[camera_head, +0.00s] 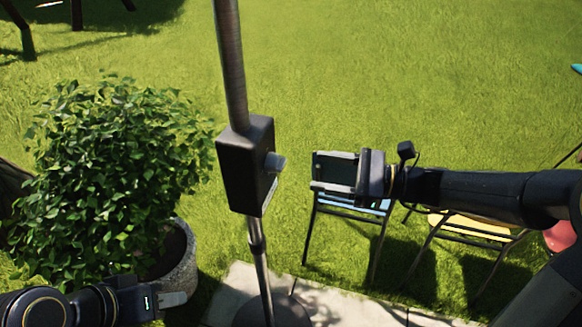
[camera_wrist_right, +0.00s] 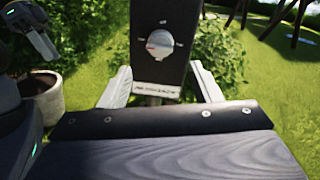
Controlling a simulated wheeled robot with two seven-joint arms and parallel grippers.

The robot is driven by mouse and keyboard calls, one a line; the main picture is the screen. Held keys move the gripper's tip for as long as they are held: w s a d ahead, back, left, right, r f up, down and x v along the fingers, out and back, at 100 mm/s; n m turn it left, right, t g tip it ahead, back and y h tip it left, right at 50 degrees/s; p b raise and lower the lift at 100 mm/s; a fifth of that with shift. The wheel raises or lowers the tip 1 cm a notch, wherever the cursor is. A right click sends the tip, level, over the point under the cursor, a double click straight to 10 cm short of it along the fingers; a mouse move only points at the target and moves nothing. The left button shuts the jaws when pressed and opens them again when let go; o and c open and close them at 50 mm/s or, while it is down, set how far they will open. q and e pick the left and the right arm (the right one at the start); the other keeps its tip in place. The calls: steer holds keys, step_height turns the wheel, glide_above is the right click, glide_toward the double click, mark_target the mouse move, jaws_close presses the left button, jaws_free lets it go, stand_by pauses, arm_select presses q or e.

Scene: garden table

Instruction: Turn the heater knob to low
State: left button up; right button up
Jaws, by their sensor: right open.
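The heater's black control box (camera_head: 240,165) is fixed on a metal pole, with a grey knob (camera_head: 274,162) on its right face. In the right wrist view the round, light knob (camera_wrist_right: 160,43) faces me, with a small red mark on its left part and labels too small to read. My right gripper (camera_head: 314,172) points left at the knob, a gap apart. Its two fingers (camera_wrist_right: 163,84) are spread and empty, below the knob in the wrist view. My left gripper (camera_head: 172,299) is low at the left, away from the heater; its finger gap cannot be made out.
A bushy plant in a stone pot (camera_head: 178,262) stands left of the pole, near my left gripper. Folding chairs, one blue (camera_head: 350,207) and one yellow (camera_head: 470,224), stand below and behind my right arm. Paving slabs (camera_head: 345,308) lie around the pole base; grass lies beyond.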

mark_target(284, 165)
steer(key=p+x, duration=0.1)
steer(key=x, duration=0.7)
steer(key=shift+d, duration=0.1)
steer(key=shift+c, duration=0.3)
